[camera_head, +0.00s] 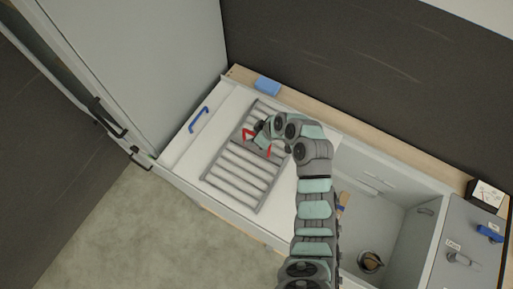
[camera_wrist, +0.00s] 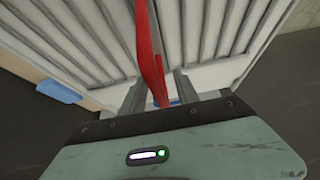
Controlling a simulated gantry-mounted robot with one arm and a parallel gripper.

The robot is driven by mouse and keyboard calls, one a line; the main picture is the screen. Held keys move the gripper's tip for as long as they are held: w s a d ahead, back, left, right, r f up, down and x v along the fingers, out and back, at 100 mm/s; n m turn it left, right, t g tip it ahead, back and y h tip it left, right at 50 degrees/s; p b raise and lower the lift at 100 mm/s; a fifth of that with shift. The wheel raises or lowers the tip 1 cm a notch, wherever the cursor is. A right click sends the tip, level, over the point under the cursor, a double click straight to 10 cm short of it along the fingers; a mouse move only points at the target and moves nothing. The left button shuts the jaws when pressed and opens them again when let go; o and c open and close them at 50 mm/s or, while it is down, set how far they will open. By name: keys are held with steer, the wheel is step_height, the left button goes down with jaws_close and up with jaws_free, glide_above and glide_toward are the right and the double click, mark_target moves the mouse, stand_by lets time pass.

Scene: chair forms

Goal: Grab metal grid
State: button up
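The metal grid (camera_head: 228,172) is a grey slatted rectangle lying on the white counter surface. Its slats (camera_wrist: 232,30) also fill the upper part of the wrist view. A red bar-like handle (camera_head: 248,133) shows over the middle of the grid, partly hidden by my gripper. In the wrist view the red bar (camera_wrist: 150,55) runs down between the two grey fingers. My gripper (camera_head: 257,140) is over the grid at the red bar. In the wrist view its fingers (camera_wrist: 158,90) stand apart, with gaps beside the bar. I cannot tell whether either finger touches it.
A blue handle (camera_head: 198,119) lies left of the grid, and a blue block (camera_head: 267,85) sits on the wooden ledge behind. A sink-like basin (camera_head: 385,225) with a small pot (camera_head: 370,261) is at right. A tall grey cabinet door (camera_head: 135,60) stands at left.

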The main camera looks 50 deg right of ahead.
steer(key=shift+w+f, duration=0.1)
steer(key=shift+f, duration=0.1)
steer(key=shift+c, duration=0.4)
jaws_close()
stand_by(0.9)
